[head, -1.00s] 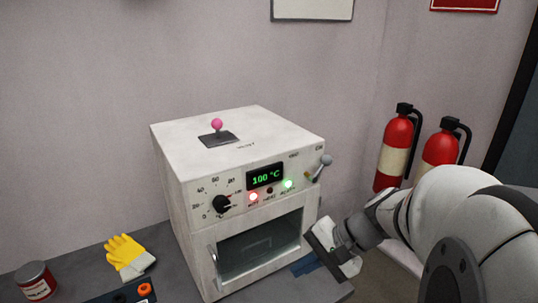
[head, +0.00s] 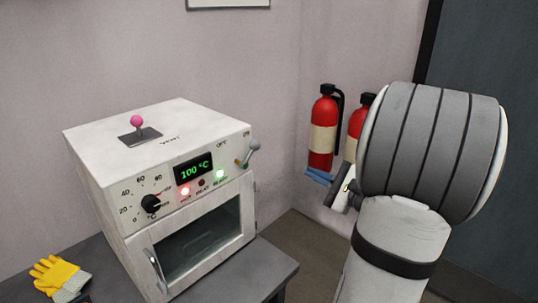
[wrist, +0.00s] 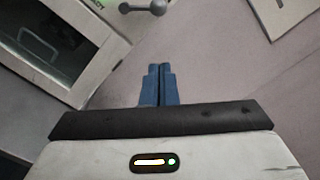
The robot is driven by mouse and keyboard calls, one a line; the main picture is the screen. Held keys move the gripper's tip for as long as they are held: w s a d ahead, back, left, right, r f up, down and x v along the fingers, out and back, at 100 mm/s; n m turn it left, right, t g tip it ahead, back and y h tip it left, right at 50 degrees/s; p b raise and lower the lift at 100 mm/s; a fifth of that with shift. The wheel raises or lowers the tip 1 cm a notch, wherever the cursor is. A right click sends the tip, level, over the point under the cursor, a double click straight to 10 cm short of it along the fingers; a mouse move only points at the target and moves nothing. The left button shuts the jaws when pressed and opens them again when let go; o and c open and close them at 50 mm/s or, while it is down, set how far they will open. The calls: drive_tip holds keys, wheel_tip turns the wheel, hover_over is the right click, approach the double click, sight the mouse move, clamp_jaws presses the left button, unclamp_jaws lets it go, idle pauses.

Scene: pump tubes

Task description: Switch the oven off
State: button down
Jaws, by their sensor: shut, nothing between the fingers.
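The white oven (head: 190,135) stands at the left in the head view. Its green display (head: 193,168) reads 100 °C. A red light (head: 185,191) and a green light (head: 220,174) below it are lit. A grey ball-ended switch lever (head: 251,150) sticks out at the upper right of the front panel and tilts up to the right. It also shows at the top of the wrist view (wrist: 145,7). My gripper (head: 312,173) is right of the lever and apart from it. Its blue fingers (wrist: 160,72) are shut and empty.
A black dial (head: 151,203) is on the panel's left. A pink-knobbed lever (head: 137,122) stands on top. The oven door (head: 200,245) is closed with a handle at its left. Fire extinguishers (head: 323,130) hang behind my gripper. Yellow gloves (head: 60,275) lie on the bench.

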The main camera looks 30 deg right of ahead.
drive_tip(key=p, duration=0.2)
approach(254, 145)
drive_tip(key=w+d+f, duration=0.3)
drive_tip(key=w, duration=0.2)
drive_tip(key=a, duration=0.1)
drive_tip(key=w+a+r+p, duration=0.1)
drive_tip(key=a, duration=0.1)
drive_tip(key=shift+w, duration=0.3)
